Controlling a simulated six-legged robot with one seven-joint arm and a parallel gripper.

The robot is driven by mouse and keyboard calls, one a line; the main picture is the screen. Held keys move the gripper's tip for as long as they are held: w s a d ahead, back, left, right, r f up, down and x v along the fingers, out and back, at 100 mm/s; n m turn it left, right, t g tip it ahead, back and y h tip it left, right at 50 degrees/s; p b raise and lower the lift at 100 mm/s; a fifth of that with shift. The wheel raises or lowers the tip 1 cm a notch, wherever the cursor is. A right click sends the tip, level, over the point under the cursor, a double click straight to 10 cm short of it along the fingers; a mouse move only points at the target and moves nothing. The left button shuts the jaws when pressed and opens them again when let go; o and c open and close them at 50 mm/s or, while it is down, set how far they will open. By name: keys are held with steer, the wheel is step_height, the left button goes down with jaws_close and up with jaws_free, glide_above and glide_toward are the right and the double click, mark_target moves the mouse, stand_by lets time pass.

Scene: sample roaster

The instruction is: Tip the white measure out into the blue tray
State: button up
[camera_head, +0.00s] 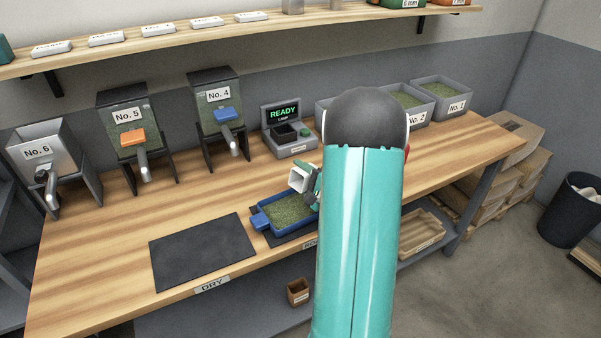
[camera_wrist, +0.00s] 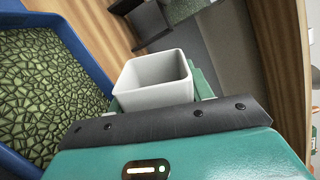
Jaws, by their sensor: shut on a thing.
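The white measure (camera_head: 298,179) is held in my gripper (camera_head: 313,184), above the far right part of the blue tray (camera_head: 262,220). The measure is tilted, its square mouth facing left in the head view. In the wrist view the measure (camera_wrist: 152,92) shows pale inner walls and no beans that I can see; its bottom is not clear. The tray (camera_wrist: 88,55) lies beside it at the left, spread with green beans. My arm hides the tray's right end in the head view.
A dark mat (camera_head: 203,252) lies bare left of the tray, by the DRY label. Hoppers No. 4 (camera_head: 216,105), No. 5 (camera_head: 130,135) and No. 6 (camera_head: 52,165) line the back left. Bins of green beans stand back right.

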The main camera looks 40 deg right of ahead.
mark_target(292, 170)
steer(key=n, duration=0.1)
steer(key=f+n, duration=0.1)
steer(key=n, duration=0.1)
steer(key=shift+a+n, duration=0.3)
steer(key=shift+a, duration=0.1)
steer(key=n, duration=0.3)
steer(key=a+n, duration=0.1)
steer(key=n, duration=0.1)
steer(key=shift+a+r, duration=0.1)
steer(key=shift+r, duration=0.25)
steer(key=shift+r, duration=0.1)
stand_by(0.4)
steer(key=shift+r, duration=1.45)
